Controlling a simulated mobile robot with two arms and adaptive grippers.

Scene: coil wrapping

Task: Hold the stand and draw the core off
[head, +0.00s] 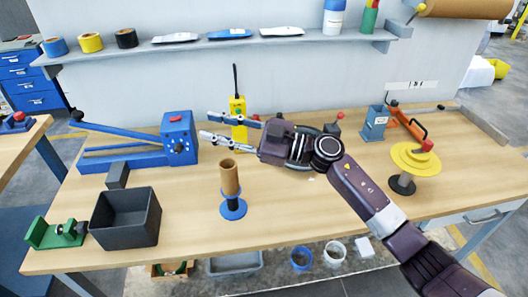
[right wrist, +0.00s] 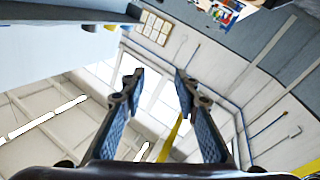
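A brown cardboard core (head: 230,177) stands upright on a stand with a blue round base (head: 233,210), near the front middle of the table. A dark section of the stand shows between core and base. My right gripper (head: 209,125) is open and empty, above and behind the core in the picture, pointing left and apart from it. In the right wrist view its two fingers (right wrist: 157,82) are spread with nothing between them; that view shows the ceiling and wall, not the core. My left gripper is not in view.
A dark grey bin (head: 126,240) and a green fixture (head: 55,233) stand left of the stand. A blue lever tool (head: 178,137) is behind them. A yellow pendant (head: 238,110) stands behind my right gripper. A yellow spool (head: 416,158) is at right. Bare table surrounds the stand.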

